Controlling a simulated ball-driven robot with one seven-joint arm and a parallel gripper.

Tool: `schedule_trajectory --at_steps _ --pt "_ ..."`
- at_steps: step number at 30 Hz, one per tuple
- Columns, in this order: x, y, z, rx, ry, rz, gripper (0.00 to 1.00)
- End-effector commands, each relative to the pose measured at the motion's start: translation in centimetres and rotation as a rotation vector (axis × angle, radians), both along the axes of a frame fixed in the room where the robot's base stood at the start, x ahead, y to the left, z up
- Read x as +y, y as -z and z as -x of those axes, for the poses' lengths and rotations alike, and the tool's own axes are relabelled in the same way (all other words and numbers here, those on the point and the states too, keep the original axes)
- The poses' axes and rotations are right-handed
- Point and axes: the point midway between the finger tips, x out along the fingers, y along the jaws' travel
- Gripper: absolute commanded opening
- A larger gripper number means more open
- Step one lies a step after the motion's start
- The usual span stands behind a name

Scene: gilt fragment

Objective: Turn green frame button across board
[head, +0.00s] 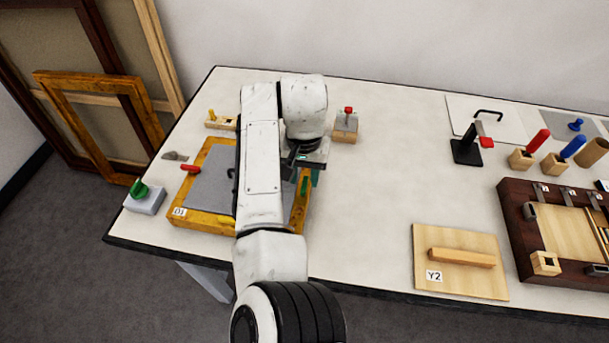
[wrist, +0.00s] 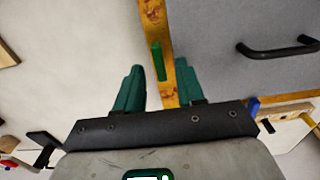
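The green frame button (wrist: 158,62) sits on the frame's right rail and points along the rail, not over the board. It also shows in the head view (head: 304,186). A red button (head: 190,168) on the left rail points toward the board. My gripper (wrist: 158,86) is open, its teal fingers on either side of the rail in the wrist view, near the green button. I cannot tell whether they touch anything.
A black handle (wrist: 278,50) stands on the board. A grey box with a green knob (head: 145,198) is left of the frame; a block with a red knob (head: 345,126) is beyond it. Panel Y2 (head: 460,283) lies right. The middle of the table is clear.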

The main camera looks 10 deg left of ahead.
Motion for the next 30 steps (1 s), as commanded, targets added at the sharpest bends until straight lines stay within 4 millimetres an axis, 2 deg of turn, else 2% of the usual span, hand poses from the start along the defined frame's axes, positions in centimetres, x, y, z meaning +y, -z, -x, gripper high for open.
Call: schedule_trajectory --at_steps 6,15,27,30 --pt "0.0 1.6 0.0 0.001 0.000 0.001 0.38" --pt "0.0 1.8 0.0 0.000 0.000 0.000 0.37" --pt "0.0 1.7 0.0 0.000 0.000 0.000 0.00" --pt "0.0 1.7 0.0 0.000 0.000 0.000 0.00"
